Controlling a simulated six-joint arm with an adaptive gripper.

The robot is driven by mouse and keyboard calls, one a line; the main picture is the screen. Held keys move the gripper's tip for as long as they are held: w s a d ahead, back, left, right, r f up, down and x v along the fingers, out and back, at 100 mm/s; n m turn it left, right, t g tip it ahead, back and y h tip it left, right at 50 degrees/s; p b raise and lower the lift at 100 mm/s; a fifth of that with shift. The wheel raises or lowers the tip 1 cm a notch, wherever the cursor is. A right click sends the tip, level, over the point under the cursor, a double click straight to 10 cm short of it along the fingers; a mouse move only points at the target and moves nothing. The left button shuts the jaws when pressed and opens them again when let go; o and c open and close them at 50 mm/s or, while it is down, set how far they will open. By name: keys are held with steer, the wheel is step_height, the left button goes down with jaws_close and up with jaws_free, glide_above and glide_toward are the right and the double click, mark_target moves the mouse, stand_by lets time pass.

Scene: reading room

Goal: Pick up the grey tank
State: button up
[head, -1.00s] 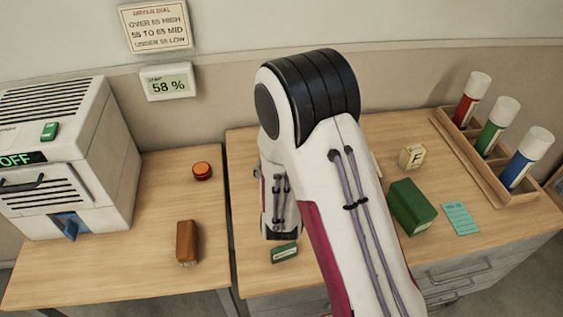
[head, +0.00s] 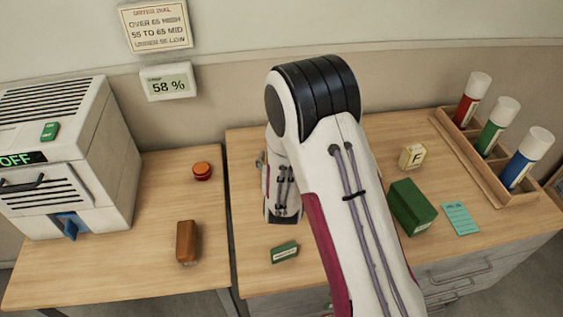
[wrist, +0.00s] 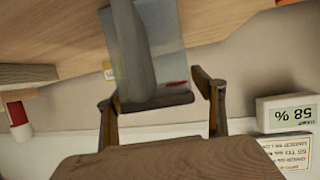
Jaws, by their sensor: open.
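The grey tank (wrist: 138,50) shows in the wrist view as a translucent grey box with a darker grey part and a small red mark. Its near end lies between the two fingers of my gripper (wrist: 160,100). The fingers are open, one on each side of it; I cannot tell whether either touches it. In the head view my arm hides the tank and most of my gripper.
A green box (head: 413,207), a yellowish block marked F (head: 413,156) and a rack (head: 515,197) of coloured tubes stand right of my arm. A green tag (head: 285,252) lies in front. The left table holds a white machine (head: 110,150), a brown block (head: 186,241) and a red button (head: 202,171).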

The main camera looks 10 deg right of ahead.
steer(key=shift+w+d+f, duration=0.1)
steer(key=shift+w+f, duration=0.1)
steer(key=shift+w, duration=0.2)
steer(key=c, duration=1.3)
